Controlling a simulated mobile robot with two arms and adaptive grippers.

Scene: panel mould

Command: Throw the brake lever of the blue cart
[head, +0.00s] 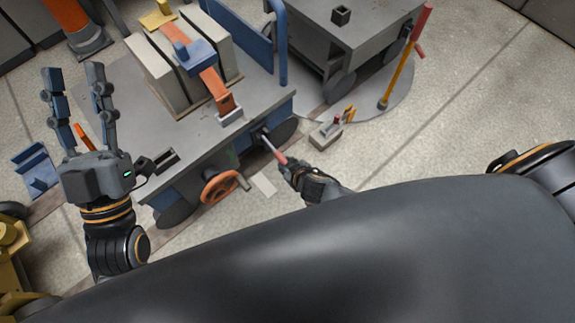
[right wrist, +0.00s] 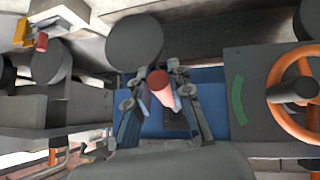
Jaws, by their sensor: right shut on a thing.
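The blue cart (head: 205,172) has a grey deck and stands in the middle of the head view. Its brake lever (head: 272,147), a thin rod with a red grip, sticks out of the cart's side near a dark wheel. My right gripper (head: 287,167) is shut on the red grip end of the lever. In the right wrist view the round red lever end (right wrist: 159,84) shows between the fingers, against the blue cart side. My left gripper (head: 73,80) is open and empty, with its fingers pointing up, over the deck's left end.
An orange handwheel (head: 219,187) is on the cart's side, left of the lever. Pale slabs held by an orange strap (head: 199,68) lie on the deck. A grey cart (head: 345,30) stands behind. A yellow post with a red handle (head: 404,55) rises at right.

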